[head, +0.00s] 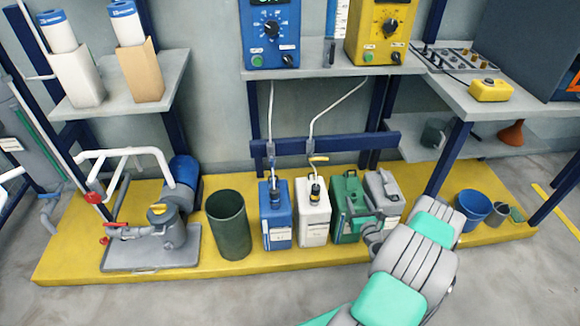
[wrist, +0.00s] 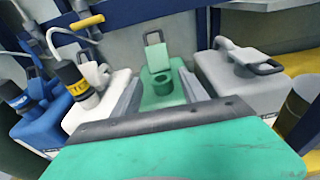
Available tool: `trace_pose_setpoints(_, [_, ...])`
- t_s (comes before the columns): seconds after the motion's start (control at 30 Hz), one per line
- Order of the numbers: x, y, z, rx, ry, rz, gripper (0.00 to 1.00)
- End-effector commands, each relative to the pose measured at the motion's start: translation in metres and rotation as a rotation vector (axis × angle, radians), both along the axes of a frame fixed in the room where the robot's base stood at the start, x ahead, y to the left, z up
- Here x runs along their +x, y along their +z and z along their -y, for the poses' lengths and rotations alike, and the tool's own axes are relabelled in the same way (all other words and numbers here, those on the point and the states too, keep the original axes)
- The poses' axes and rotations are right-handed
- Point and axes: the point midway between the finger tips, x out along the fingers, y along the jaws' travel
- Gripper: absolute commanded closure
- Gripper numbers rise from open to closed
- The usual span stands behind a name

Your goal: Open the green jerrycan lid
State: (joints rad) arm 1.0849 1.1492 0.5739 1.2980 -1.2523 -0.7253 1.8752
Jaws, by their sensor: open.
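The green jerrycan (head: 344,222) stands on the yellow platform between a white can and a grey can. In the wrist view its top (wrist: 165,95) shows a round dark green neck (wrist: 161,84). Its pale green lid (wrist: 155,58), with a dark loop at the top, stands upright behind the neck, tilted up off it. My gripper (wrist: 162,88) is open and empty. Its two grey fingers point at the can's top, one to each side of the neck in the picture. I cannot tell whether they touch the can. In the head view my gripper (head: 374,226) is at the can's right front.
The white can (head: 312,215) and blue can (head: 275,215) stand to the left with hoses at their tops. The grey can (head: 384,192) is close on the right. A dark green bin (head: 229,225) and a blue bucket (head: 472,209) stand farther out. A blue rail runs behind.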

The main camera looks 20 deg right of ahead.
Motion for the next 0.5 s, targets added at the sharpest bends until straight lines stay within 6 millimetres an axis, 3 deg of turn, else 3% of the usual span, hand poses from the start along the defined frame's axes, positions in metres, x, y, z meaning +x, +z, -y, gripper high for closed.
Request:
trace_pose_setpoints(0.03, [-0.002,-0.019,0.001,-0.008,-0.005,0.037,0.49])
trace_pose_setpoints(0.17, [-0.002,-0.027,0.001,-0.042,-0.005,0.145,0.49])
trace_pose_setpoints(0.23, [-0.009,-0.009,0.002,-0.046,-0.008,0.152,0.49])
trace_pose_setpoints(0.5, [-0.039,-0.008,-0.007,-0.045,-0.008,0.148,0.49])
